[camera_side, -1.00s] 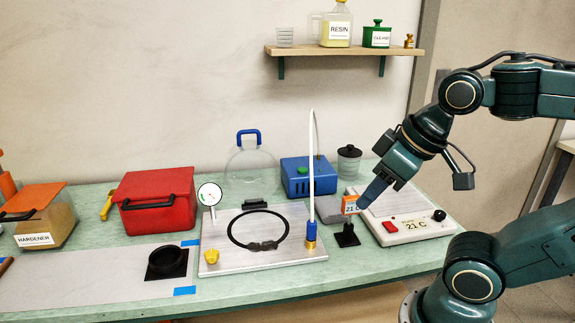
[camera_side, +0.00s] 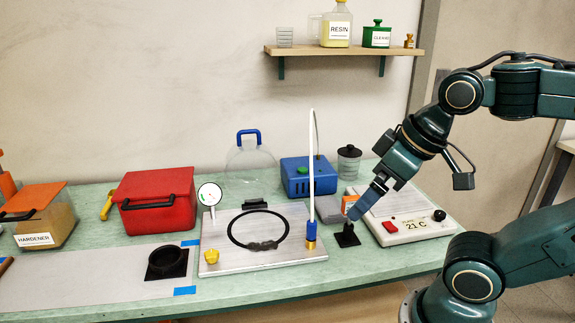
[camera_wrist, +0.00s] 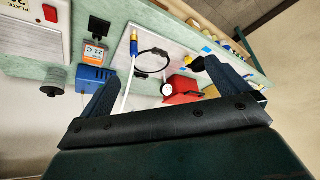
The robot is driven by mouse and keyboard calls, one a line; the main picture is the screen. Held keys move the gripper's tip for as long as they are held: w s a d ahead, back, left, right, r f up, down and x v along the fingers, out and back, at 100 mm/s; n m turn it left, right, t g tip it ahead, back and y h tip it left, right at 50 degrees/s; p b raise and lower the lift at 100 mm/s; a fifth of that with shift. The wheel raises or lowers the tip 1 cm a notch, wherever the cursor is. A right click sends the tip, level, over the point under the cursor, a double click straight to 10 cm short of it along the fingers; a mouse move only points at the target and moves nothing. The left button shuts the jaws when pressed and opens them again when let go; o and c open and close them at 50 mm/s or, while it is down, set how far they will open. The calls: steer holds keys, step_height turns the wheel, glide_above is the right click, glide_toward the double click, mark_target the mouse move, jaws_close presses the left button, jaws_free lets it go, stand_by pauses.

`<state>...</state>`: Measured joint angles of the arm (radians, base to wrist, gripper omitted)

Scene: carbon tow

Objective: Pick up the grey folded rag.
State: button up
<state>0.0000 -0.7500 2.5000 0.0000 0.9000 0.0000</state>
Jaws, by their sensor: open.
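The grey folded rag (camera_side: 328,211) appears as a low grey shape on the green bench, right of the white upright tube and in front of the blue box. The orange display and my gripper stand close to its right. My gripper (camera_side: 354,212) is low over the black stand and in front of the display, apart from the rag as far as I can tell. In the wrist view my gripper (camera_wrist: 162,70) has its two fingers wide apart with nothing held.
The white tube (camera_side: 312,165) rises from the metal plate (camera_side: 220,262). The blue box (camera_side: 305,180) is behind, and the hot plate (camera_side: 412,226) is on the right.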

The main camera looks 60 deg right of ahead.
steer(key=w+d+m+g, duration=0.3)
steer(key=w+d+m, duration=0.2)
steer(key=w+d, duration=0.8)
steer(key=w+d+f+m+g, duration=0.1)
steer(key=w+d+f+m, duration=0.1)
steer(key=d+f, duration=0.4)
steer(key=w+d+f+m+g, duration=0.1)
steer(key=w+d+f, duration=0.4)
steer(key=d, duration=0.5)
steer(key=shift+f+m+g, duration=0.3)
steer(key=shift+f+m, duration=0.2)
steer(key=shift+f, duration=0.05)
steer(key=shift+a+f, duration=0.1)
glide_above(331, 203)
steer(key=shift+f, duration=4.2)
